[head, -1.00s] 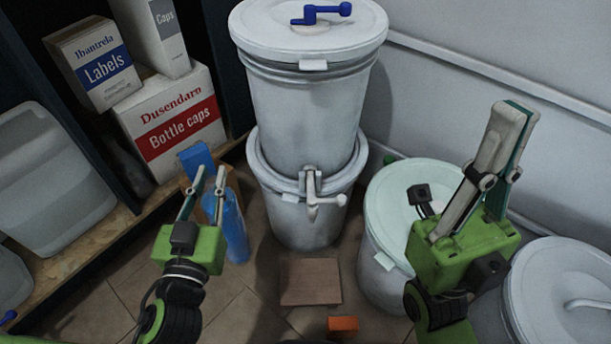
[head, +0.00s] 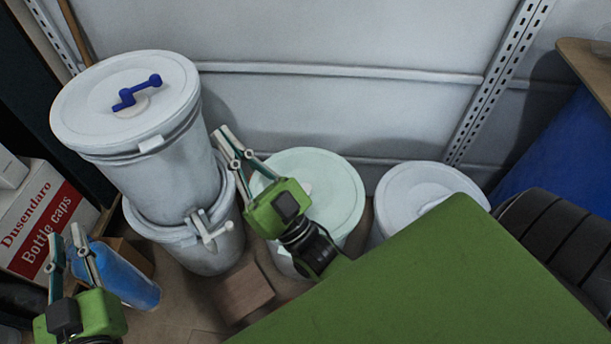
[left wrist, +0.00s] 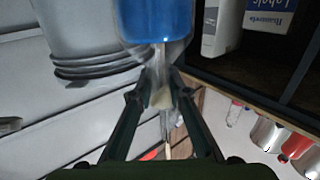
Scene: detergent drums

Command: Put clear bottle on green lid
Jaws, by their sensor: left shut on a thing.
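The clear bottle (head: 125,274), with blue contents, is at the lower left in the head view. My left gripper (head: 68,238) is shut on it; in the left wrist view the bottle's blue part (left wrist: 157,20) is just past the fingers and its pale narrow part is between them. The pale green lid (head: 325,190) tops a white drum in the middle of the head view, well right of the bottle. My right gripper (head: 226,140) is over the left side of that drum, partly hiding the lid; whether its fingers are apart is unclear.
Stacked white drums (head: 150,160) with a blue crank and a tap stand between bottle and green lid. Another white-lidded drum (head: 425,195) is right of the lid. A wooden block (head: 246,290) is on the floor. A bottle caps box (head: 45,220) is at left.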

